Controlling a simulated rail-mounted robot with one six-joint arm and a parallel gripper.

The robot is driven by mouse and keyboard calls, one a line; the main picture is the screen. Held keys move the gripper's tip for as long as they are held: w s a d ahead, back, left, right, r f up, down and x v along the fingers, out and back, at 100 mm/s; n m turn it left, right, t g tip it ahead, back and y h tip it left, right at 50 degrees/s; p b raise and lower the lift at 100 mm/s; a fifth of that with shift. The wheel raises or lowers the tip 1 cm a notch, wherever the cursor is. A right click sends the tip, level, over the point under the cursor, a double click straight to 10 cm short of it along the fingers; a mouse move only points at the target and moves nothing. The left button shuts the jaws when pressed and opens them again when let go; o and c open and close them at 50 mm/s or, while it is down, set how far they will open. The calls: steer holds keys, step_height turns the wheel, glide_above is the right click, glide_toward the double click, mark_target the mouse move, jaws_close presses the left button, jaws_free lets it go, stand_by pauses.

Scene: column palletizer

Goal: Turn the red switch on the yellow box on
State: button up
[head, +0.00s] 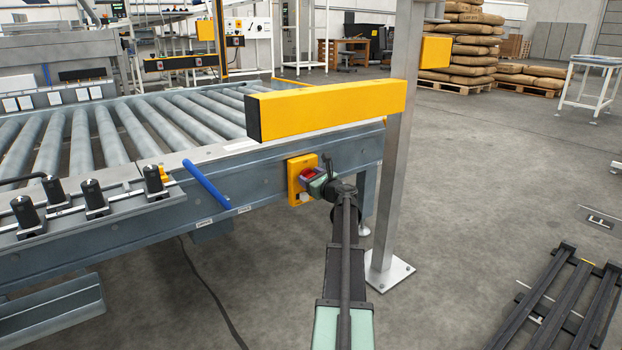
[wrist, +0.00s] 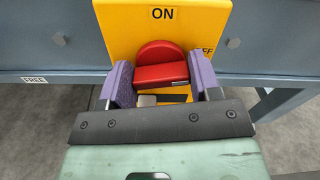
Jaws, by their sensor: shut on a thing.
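The yellow box (head: 294,186) is fixed to the side of the conveyor frame; it fills the upper middle of the wrist view (wrist: 125,30). "ON" is printed at its top and a partly hidden "OFF" at its right. The red switch (wrist: 160,73) sits on its face, a rounded back with a bar lying level across the picture. A bit of red also shows in the head view (head: 306,174). My gripper (wrist: 162,85) is shut on the red switch, one purple pad at each side. In the head view my gripper (head: 318,185) hides part of the box.
The roller conveyor (head: 100,140) extends left. A yellow beam (head: 330,107) on a grey post (head: 395,170) stands just above and right of the box. A blue bar (head: 208,185) juts out to its left. Floor is open at right, with a dark rack (head: 570,300) lying there.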

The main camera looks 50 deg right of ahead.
steer(key=n, duration=0.4)
steer(key=shift+a+n, duration=0.1)
steer(key=shift+n, duration=0.2)
steer(key=n, duration=0.3)
steer(key=shift+f+n, duration=0.15)
steer(key=shift+n, duration=0.15)
steer(key=n, duration=0.3)
steer(key=shift+n, duration=0.3)
steer(key=shift+a+f+n, duration=0.1)
steer(key=shift+n, duration=1.7)
steer(key=o, duration=0.9)
